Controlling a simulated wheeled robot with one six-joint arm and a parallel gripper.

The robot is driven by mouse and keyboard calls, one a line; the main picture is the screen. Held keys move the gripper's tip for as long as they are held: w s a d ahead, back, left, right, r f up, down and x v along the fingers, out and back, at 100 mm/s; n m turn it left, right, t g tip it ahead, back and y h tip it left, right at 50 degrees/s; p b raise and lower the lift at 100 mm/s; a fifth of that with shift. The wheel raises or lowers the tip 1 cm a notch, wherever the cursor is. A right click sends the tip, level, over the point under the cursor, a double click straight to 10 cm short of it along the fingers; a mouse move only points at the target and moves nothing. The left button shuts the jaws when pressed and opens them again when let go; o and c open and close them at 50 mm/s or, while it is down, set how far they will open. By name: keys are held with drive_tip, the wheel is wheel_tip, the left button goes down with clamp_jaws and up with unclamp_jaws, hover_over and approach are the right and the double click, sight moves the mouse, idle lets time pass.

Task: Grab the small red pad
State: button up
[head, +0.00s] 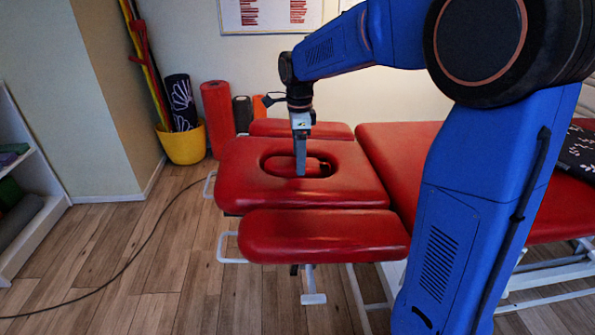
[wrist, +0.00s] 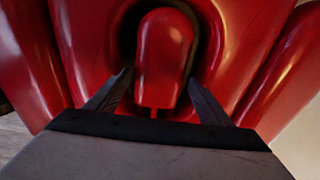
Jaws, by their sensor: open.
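The small red pad (wrist: 165,60) is a glossy rounded piece lying in the dark oval face hole of the red treatment table's headrest (head: 235,172). In the head view the pad (head: 316,167) shows partly behind my gripper. My gripper (head: 301,172) points down over the hole. In the wrist view its two dark fingers (wrist: 155,90) are apart, one on each side of the pad's near end, with nothing held between them. I cannot tell how far the fingertips are above the pad or whether they touch it.
Red armrest cushions (head: 322,234) flank the headrest. The main red table top (head: 400,150) lies to the right. A yellow bucket (head: 183,146) and a red roll (head: 218,115) stand behind. A cable (head: 135,255) crosses the wooden floor at left, and a shelf (head: 30,190) stands at far left.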

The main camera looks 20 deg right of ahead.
drive_tip(key=shift+a+f, duration=0.1)
drive_tip(key=shift+f, duration=2.15)
drive_tip(key=c, duration=0.9)
drive_tip(key=shift+r, duration=0.1)
